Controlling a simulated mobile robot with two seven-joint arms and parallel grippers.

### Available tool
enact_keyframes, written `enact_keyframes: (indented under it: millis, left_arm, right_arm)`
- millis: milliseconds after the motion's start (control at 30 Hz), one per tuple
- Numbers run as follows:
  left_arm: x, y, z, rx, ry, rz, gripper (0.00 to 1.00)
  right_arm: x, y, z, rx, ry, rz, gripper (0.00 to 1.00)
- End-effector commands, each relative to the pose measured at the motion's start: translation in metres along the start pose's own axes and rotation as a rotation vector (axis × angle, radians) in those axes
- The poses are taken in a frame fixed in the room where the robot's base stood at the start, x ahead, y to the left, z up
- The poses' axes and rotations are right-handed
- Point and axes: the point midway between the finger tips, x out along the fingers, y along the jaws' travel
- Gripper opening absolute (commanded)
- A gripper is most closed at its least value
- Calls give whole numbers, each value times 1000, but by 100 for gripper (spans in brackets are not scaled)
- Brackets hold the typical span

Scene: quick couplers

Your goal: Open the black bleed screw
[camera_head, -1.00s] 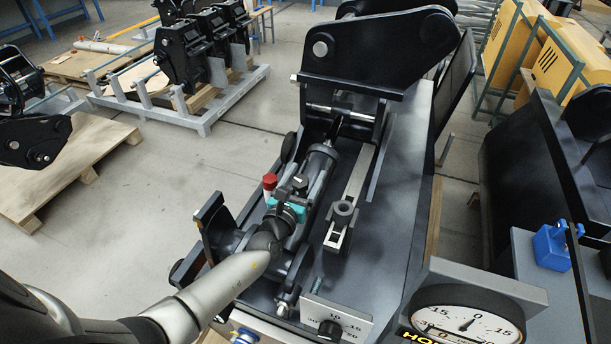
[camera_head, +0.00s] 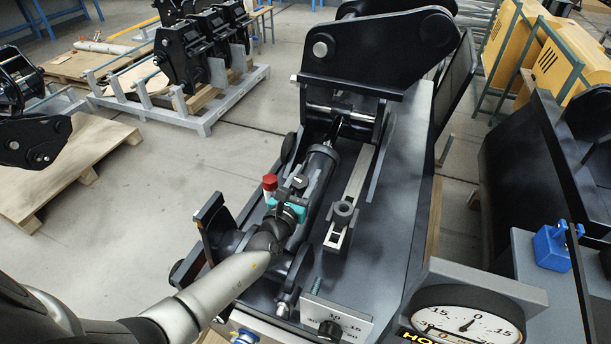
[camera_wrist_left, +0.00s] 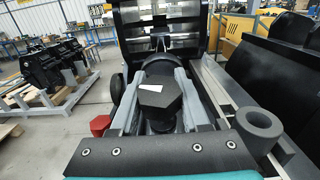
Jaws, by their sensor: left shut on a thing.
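The black bleed screw (camera_wrist_left: 160,100) has a hexagonal head with a white mark on top, in the middle of the left wrist view. In the head view its dark head (camera_head: 300,182) shows small on the cylinder, beside a red hex cap (camera_head: 269,184). The red cap also shows at the left in the wrist view (camera_wrist_left: 100,125). My left gripper (camera_head: 297,193), with teal parts at its wrist, reaches over the cylinder from the near side. Its grey fingers lie on both sides of the black head and are shut on it. My right gripper is not in view.
The cylinder (camera_head: 318,180) lies along the dark coupler bench (camera_head: 385,235). A slotted grey bar with a round boss (camera_head: 344,212) runs to its right. A scale plate (camera_head: 336,318) and a round dial (camera_head: 468,322) stand at the near edge. Bare floor (camera_head: 190,165) is at the left.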

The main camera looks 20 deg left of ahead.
Motion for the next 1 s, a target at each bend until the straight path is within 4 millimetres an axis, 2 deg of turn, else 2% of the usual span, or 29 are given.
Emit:
enact_keyframes:
  millis: [167,500,867,900,1000]
  left_arm:
    - [0,0,2,-18,-3,45,0]
    - [0,6,1,-66,-1,248,0]
    - [-1,8,0,-67,-1,268,0]
    - [-1,8,0,-67,-1,268,49]
    - [-1,8,0,-67,0,268,60]
  right_arm:
    - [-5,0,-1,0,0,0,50]
    - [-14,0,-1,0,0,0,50]
    - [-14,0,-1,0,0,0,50]
    - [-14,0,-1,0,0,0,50]
    - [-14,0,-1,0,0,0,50]
